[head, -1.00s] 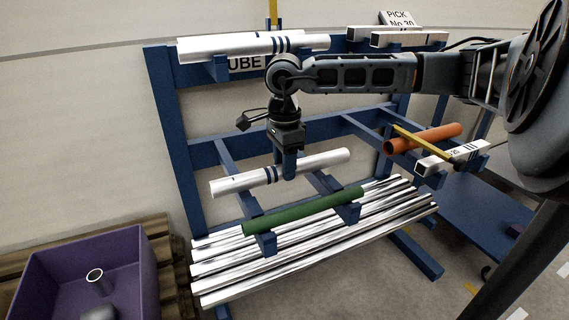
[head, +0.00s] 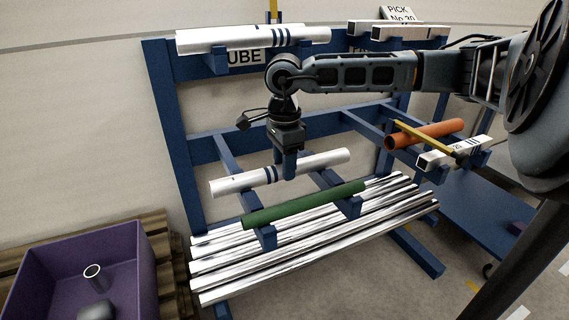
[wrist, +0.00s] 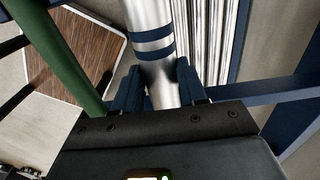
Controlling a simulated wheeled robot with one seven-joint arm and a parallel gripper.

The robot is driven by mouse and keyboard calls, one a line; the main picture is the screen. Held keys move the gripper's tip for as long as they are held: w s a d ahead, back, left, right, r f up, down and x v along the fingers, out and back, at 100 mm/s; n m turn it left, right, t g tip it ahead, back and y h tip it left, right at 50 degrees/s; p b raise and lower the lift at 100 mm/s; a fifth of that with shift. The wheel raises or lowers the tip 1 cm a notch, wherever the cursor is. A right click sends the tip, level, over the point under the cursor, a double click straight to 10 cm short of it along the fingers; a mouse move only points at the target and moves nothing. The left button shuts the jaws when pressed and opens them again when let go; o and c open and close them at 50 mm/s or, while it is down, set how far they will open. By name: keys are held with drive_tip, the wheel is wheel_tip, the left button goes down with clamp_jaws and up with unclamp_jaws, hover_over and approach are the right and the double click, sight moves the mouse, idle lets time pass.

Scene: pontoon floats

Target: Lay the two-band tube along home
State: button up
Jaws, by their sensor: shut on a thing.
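The two-band tube (head: 320,165) is pale, shiny metal with two dark blue bands. It slants slightly up to the right across the middle of the blue rack. My gripper (head: 286,176) is shut on it from above, close beside the bands. In the wrist view my gripper (wrist: 160,85) has a dark finger on each side of the tube (wrist: 148,12), with both bands just beyond the fingers. Blue rack arms pass below the tube; I cannot tell whether it touches them. No place marked home is readable.
A green tube (head: 303,205) lies lower and nearer, above several shiny tubes (head: 220,283). A banded white tube (head: 235,39) lies on the top arms by a partly hidden "UBE" label (head: 245,57). A purple bin (head: 140,265) is lower left.

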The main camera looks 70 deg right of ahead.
drive_tip(key=o, duration=1.2)
wheel_tip(320, 180, up, 8)
drive_tip(key=shift+f+p, duration=0.1)
drive_tip(key=shift+p, duration=0.55)
